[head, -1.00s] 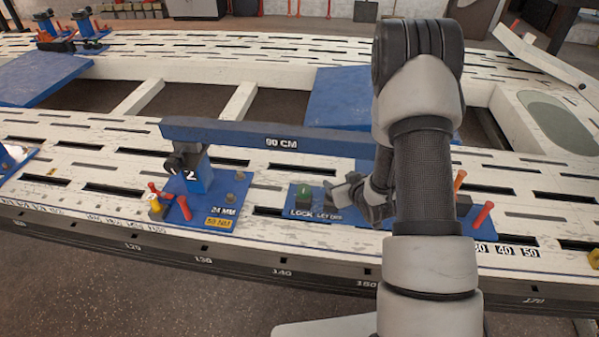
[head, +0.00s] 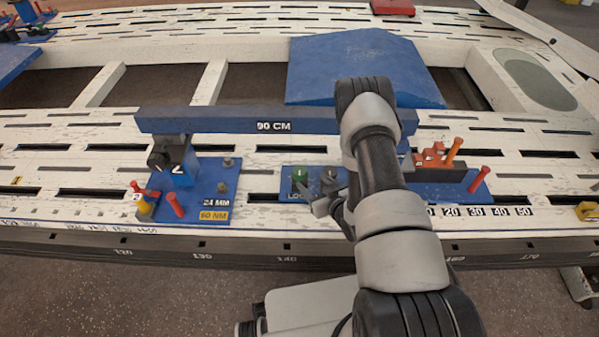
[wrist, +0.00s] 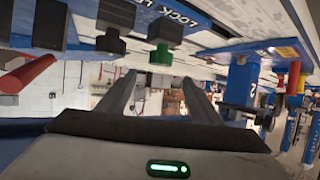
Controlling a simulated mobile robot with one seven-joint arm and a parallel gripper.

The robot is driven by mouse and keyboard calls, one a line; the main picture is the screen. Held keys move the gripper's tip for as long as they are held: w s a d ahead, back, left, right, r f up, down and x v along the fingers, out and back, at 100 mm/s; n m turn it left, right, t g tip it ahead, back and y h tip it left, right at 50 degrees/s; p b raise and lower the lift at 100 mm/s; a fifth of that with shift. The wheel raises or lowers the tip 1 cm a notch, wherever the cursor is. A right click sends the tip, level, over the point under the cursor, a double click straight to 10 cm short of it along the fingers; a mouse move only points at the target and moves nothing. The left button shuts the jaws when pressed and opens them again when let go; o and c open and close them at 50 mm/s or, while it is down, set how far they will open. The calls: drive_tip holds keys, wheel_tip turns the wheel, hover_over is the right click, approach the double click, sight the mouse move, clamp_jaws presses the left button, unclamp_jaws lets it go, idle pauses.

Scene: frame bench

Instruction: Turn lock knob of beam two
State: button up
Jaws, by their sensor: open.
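Beam two is a blue bar (head: 225,122) marked 90 CM, resting on a blue post marked 2 (head: 181,172). On a blue plate below it stands a green knob (head: 300,174), with the LOCK lettering beside it. A dark knob (head: 329,174) stands to its right. In the wrist view the green knob (wrist: 161,55) hangs between and beyond my two fingers, and the dark knob (wrist: 111,43) is to its left. My gripper (head: 313,198) is open and empty, in front of the knobs; its fingers (wrist: 160,88) look apart from the green knob.
Red pegs (head: 175,204) and a yellow piece (head: 145,207) stand by the left post.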

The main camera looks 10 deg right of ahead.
sight(300, 171)
drive_tip(key=b+x, duration=0.2)
drive_tip(key=x, duration=0.9)
drive_tip(key=shift+w+f+b, duration=0.1)
drive_tip(key=shift+w+b, duration=0.15)
drive_tip(key=shift+b, duration=0.1)
drive_tip(key=c, duration=1.1)
drive_tip(key=shift+o, duration=0.2)
